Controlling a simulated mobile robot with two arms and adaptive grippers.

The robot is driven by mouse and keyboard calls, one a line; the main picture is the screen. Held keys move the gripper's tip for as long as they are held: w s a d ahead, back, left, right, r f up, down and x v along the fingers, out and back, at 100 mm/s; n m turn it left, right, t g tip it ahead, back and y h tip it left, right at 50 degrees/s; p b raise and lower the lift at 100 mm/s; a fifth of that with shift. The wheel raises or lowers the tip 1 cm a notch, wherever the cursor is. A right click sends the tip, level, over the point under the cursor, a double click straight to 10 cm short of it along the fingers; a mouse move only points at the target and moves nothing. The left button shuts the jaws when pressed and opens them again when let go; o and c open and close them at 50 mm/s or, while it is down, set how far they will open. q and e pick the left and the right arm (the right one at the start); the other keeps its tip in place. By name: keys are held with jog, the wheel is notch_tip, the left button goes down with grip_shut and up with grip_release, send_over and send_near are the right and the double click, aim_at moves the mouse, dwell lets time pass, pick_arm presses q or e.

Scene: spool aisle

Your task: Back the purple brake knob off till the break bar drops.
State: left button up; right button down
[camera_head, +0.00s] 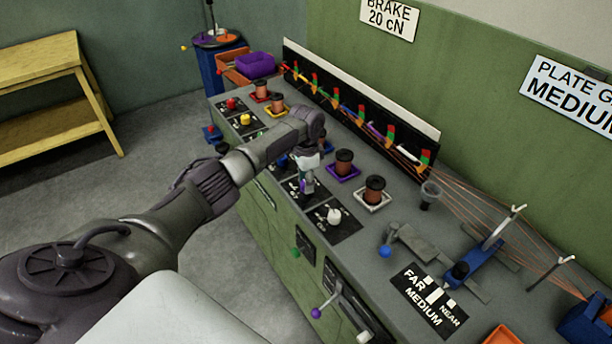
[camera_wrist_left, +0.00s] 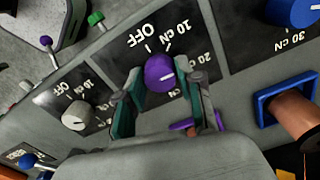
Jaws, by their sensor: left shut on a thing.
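The purple brake knob (camera_wrist_left: 158,72) sits on a black dial plate marked OFF, 10 cN and 20 cN. Its short white mark points right, toward the 20 cN side. My left gripper (camera_wrist_left: 165,84) is shut on the knob, one finger on each side. In the head view my left gripper (camera_head: 307,183) reaches down to the knob row, largely hiding the knob. Behind it a copper spool (camera_head: 344,162) stands in a purple tray (camera_head: 343,174). On the back panel a purple bar (camera_head: 374,130) sits between red-green-yellow markers; its exact position is too small to tell. My right gripper is out of view.
A white knob (camera_head: 334,215) and, in the wrist view, a blue knob (camera_wrist_left: 292,10) flank the purple one. A spool in a white tray (camera_head: 373,200) stands nearby. Levers stick out of the bench front, one with a purple ball (camera_head: 316,313). Thin wires cross the bench right.

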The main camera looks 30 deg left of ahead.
pick_arm(q)
jog(key=n+p, duration=0.3)
jog(key=n, duration=0.2)
jog(key=shift+d+r+n, duration=0.1)
jog(key=shift+r+n, duration=0.05)
jog(key=shift+n, duration=0.15)
jog(key=n+p, duration=0.2)
jog(key=n, duration=0.2)
jog(key=shift+n, duration=0.3)
jog(key=shift+w, duration=0.1)
jog(key=o, duration=1.2)
jog(key=shift+c, duration=0.2)
notch_tip(320, 180, up, 12)
